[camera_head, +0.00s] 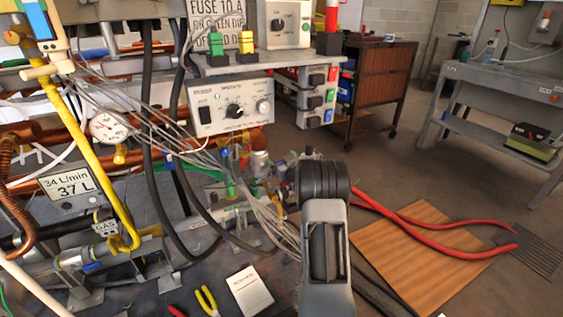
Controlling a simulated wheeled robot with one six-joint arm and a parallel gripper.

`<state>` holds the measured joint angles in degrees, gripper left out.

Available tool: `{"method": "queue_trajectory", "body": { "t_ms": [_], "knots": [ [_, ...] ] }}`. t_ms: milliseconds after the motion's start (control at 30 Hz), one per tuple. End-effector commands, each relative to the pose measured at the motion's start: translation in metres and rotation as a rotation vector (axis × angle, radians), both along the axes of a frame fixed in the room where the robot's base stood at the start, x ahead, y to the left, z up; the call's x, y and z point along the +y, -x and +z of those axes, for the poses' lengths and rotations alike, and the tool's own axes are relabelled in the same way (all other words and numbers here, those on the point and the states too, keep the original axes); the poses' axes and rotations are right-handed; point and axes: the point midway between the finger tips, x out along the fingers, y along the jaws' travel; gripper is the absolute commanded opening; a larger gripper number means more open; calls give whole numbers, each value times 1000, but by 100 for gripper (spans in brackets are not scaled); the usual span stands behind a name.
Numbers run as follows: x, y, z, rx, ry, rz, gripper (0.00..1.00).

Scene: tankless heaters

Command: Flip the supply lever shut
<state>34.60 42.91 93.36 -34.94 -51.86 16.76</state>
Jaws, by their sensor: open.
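I cannot tell for sure which part is the supply lever. A yellow gas pipe (92,150) runs down the left to a fitting by a GAS tag (105,225). Small green and blue fittings stand among the pipes near the centre, too small and cluttered to read as open or shut. My arm rises from the bottom centre, and its dark wrist joint is in front of the pipework's right end. My gripper's fingers do not show; the arm hides that area.
A grey control box (230,105) and a gauge (108,127) stand above the pipes. Loose cables hang across the middle. Yellow pliers (207,300) and a white booklet (250,291) lie on the bench.

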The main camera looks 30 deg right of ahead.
Motion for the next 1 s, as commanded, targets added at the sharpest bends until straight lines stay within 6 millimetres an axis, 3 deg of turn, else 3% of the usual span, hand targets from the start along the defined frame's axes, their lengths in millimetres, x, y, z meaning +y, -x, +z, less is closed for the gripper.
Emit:
{"method": "queue_trajectory", "body": {
  "t_ms": [67, 700, 1000],
  "knots": [
    [0, 0, 0, 0, 0, 0, 91],
    [0, 0, 0, -1, 1, 0, 30],
    [-1, 0, -9, -17, -127, 1, 28]
  ]
}}
